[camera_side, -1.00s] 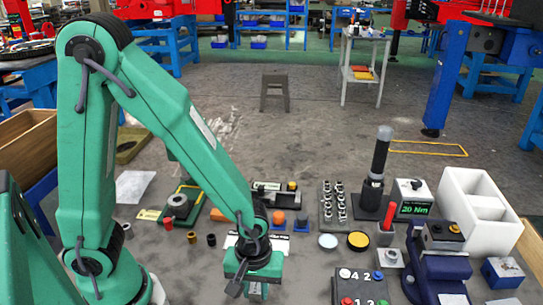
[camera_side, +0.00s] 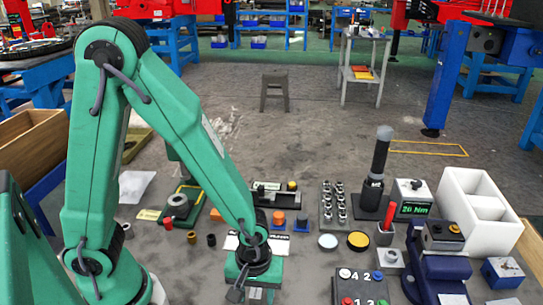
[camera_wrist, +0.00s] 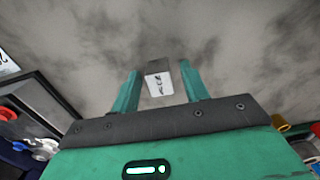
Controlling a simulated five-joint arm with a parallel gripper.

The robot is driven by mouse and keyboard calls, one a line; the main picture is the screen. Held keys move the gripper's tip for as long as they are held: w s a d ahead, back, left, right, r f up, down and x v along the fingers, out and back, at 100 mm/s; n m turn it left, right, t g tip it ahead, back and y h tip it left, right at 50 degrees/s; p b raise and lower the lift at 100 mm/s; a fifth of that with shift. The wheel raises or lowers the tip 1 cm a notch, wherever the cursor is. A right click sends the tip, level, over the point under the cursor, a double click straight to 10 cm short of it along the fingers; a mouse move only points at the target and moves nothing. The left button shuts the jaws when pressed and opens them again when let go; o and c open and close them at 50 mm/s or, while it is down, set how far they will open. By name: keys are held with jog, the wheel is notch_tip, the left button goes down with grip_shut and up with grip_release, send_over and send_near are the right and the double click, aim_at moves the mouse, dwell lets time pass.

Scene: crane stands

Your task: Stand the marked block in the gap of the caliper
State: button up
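The marked block (camera_wrist: 159,84), a small pale grey block with black marks on one face, stands on the grey floor in the wrist view. My gripper (camera_wrist: 159,72) has its two green fingers apart, one to each side of the block, with a visible gap on both sides. A dark item with a pale bar (camera_side: 266,187) behind my gripper may be the caliper, but I cannot tell for sure.
A dark panel with numbers and coloured knobs (camera_side: 360,286) stands right of my gripper; a blue vise-like device (camera_side: 437,270) is farther right. A socket tray (camera_side: 335,207), a yellow disc (camera_side: 358,241) and small cylinders (camera_side: 192,237) lie around. Bare floor surrounds the block.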

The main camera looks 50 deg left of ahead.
aim_at(256, 293)
jog(key=shift+r, duration=0.1)
notch_tip(256, 293, up, 12)
dwell(1.0)
dwell(0.5)
jog(key=s+a+r+m+t, duration=0.1)
jog(key=a+r+m+t, duration=0.4)
jog(key=a+r+m, duration=0.3)
jog(key=a+r, duration=0.3)
jog(key=a, duration=0.2)
jog(key=shift+r, duration=0.4)
jog(key=shift+o, duration=0.2)
jog(key=shift+s+a+r+m+t, duration=0.2)
jog(key=shift+s+m+t, duration=0.1)
jog(key=shift+m, duration=0.2)
jog(key=shift+o, duration=0.2)
